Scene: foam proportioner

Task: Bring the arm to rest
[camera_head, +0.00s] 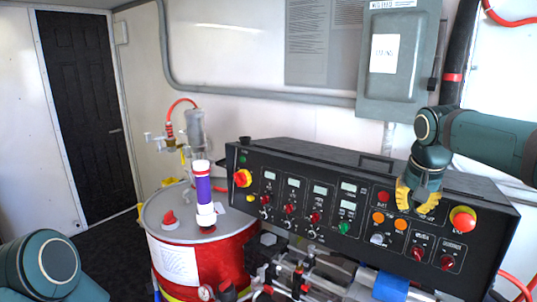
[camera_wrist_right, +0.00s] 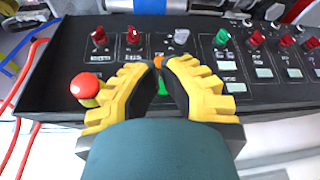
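My right arm comes in from the right in the head view. Its gripper (camera_head: 415,208) points down in front of the right part of the black control panel (camera_head: 340,165). The yellow fingers are a little apart with nothing held between them. In the right wrist view the same gripper (camera_wrist_right: 163,66) lies over the panel face, and an orange button and a green part show through the gap between its fingers. Whether the fingertips touch the panel cannot be told. A teal link of my left arm shows at the lower left of the head view; the left gripper is out of view.
A red emergency button (camera_head: 463,219) sits close right of the right gripper; it also shows in the wrist view (camera_wrist_right: 85,86). A grey electrical box (camera_head: 399,65) hangs on the wall above. A red drum (camera_head: 210,262) stands left of the panel. Red hoses run nearby.

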